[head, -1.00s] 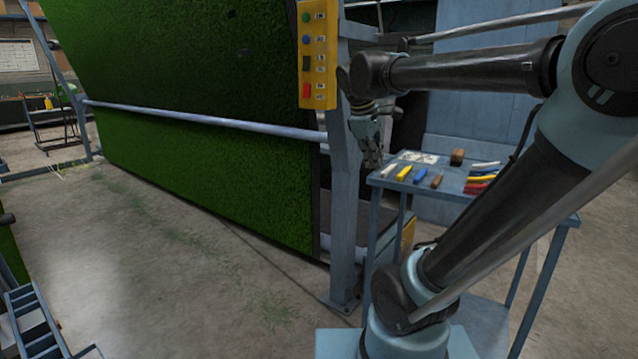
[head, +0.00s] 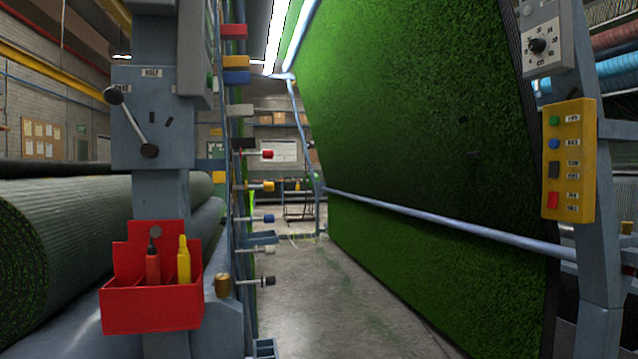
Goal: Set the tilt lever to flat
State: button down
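A lever (head: 132,122) with a dark round end at each tip is on a grey box (head: 180,145) on the post at the left. It slants from upper left to lower right. A small label (head: 152,73) above it seems to read "HALF". I cannot tell which end is the pivot, and no word for flat is readable. The green turf panel (head: 420,120) leans at a slant on the right. My gripper is not in view.
A red holder (head: 150,308) with red and yellow tools hangs below the lever box. A yellow button panel (head: 568,160) and a grey dial box (head: 541,45) are at the right. Turf rolls (head: 90,240) lie at the left. The aisle floor (head: 330,310) is clear.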

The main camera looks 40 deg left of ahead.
aim_at(112, 94)
jog(key=u, duration=2.2)
jog(key=k, duration=1.75)
jog(key=u, duration=0.55)
jog(key=i, duration=1)
jog(key=u, duration=0.05)
